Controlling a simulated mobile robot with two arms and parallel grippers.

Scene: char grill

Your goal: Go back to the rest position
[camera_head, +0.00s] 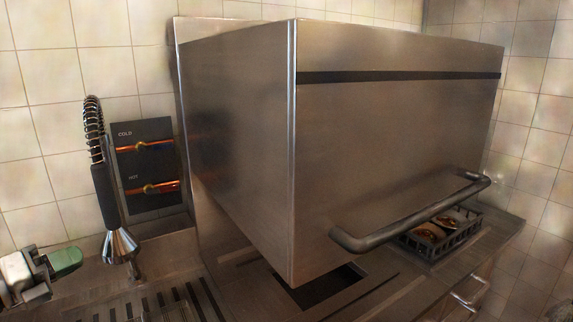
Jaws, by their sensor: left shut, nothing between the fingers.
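My left gripper (58,264) is at the lower left edge of the head view, with a white body and a green part at its tip. It is shut and empty. It is left of the hanging spray nozzle (119,245) and apart from the big steel hood. My right gripper is not in view.
A large steel hood (390,140) with a dark bar handle (405,222) fills the middle, raised above the counter opening. A dark basket (462,240) holding brownish round items is at the right. A COLD/HOT panel (148,200) is on the left wall.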

